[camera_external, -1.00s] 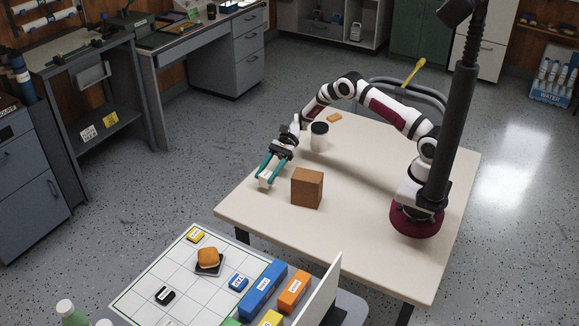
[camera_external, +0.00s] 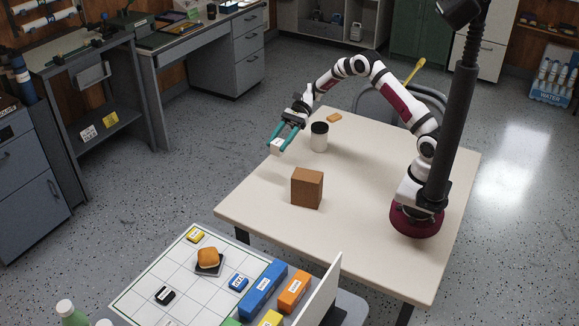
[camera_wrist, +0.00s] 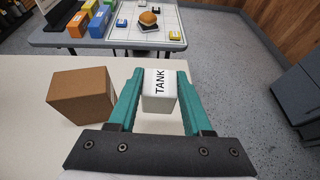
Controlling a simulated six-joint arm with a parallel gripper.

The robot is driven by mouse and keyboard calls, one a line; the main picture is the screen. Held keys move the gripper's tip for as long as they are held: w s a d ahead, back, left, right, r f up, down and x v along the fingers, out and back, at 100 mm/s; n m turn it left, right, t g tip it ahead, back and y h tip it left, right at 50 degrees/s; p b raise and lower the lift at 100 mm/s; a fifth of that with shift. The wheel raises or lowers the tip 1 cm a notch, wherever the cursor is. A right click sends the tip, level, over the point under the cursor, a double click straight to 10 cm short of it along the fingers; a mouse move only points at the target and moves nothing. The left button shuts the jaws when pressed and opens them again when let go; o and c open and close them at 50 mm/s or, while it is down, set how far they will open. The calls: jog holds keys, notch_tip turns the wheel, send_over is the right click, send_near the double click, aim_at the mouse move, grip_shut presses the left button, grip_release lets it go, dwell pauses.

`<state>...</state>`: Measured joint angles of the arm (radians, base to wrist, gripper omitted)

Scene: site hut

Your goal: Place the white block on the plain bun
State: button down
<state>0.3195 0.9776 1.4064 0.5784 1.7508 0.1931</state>
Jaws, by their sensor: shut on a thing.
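My gripper (camera_external: 284,139) has teal fingers shut on a white block (camera_external: 276,147) and holds it up near the table's left edge. In the wrist view the white block (camera_wrist: 159,91) sits between the two fingers of my gripper (camera_wrist: 159,95) and bears the word TANK. The plain bun (camera_external: 208,256) is a golden-brown bun on a dark square base, on the white gridded board (camera_external: 180,272) at the lower left. The bun (camera_wrist: 148,18) also shows at the top of the wrist view, beyond the block and well apart from it.
A brown box (camera_external: 307,188) stands on the pale table (camera_external: 262,204), and a white cup with a dark top (camera_external: 319,137) stands behind it. Labelled blue (camera_external: 262,289) and orange (camera_external: 293,291) blocks stand beside the board, near an upright white panel (camera_external: 318,293). Floor separates the table from the board's far part.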

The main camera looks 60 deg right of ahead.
jog(key=w+a+r+m+t, duration=0.1)
jog(key=w+a+r, duration=0.1)
jog(key=a, duration=0.5)
jog(key=w+a+r, duration=0.1)
jog(key=a, duration=0.7)
jog(key=m+t+h, duration=0.1)
jog(key=m+t, duration=0.2)
send_over(209, 251)
jog(key=f, duration=0.4)
jog(key=shift+w+d+f, duration=0.15)
jog(key=shift+d, duration=0.2)
jog(key=f, duration=0.4)
jog(key=shift+a, duration=0.4)
jog(key=shift+f, duration=0.2)
jog(key=shift+f, duration=0.1)
jog(key=shift+c, duration=1.7)
grip_release()
